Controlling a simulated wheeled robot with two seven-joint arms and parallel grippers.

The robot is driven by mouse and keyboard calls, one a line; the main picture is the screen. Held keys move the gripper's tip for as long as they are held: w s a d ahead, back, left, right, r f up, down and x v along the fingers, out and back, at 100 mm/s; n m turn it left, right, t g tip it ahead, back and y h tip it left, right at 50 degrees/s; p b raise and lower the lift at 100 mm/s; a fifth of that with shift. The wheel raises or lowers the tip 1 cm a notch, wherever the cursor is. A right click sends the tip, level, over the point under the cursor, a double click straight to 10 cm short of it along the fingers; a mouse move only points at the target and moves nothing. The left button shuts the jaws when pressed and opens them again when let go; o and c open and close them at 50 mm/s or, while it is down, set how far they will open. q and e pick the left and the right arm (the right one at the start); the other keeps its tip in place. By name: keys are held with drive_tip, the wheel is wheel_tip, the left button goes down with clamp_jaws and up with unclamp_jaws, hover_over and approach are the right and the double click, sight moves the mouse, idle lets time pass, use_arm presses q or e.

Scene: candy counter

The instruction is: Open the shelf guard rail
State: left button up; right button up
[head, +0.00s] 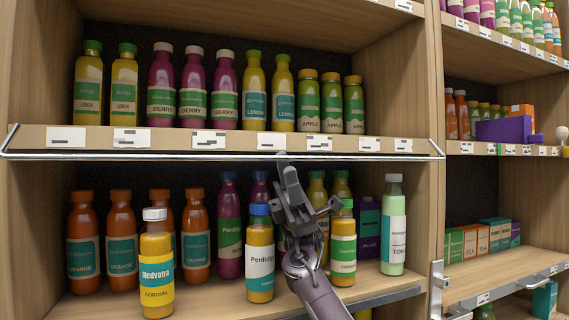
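A thin metal guard rail (200,157) runs along the front of the upper shelf (236,139), just below its price-label strip. Its bent ends reach the shelf's left and right sides. My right gripper (285,168) comes up from below in the middle, fingers pointing up. Its fingertips overlap the rail in the picture; I cannot tell whether they touch it. The fingers look close together, but whether they are open or shut is unclear. The gripper and arm hide part of the lower-shelf bottles. My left gripper is not in view.
Several juice bottles (194,85) stand behind the rail on the upper shelf. A neighbouring rack (510,292) with boxes is at the right.

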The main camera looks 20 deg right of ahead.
drive_tip(key=v, duration=0.4)
drive_tip(key=shift+w+f, duration=0.1)
drive_tip(key=shift+f, duration=0.05)
drive_tip(key=shift+f, duration=0.1)
idle(0.3)
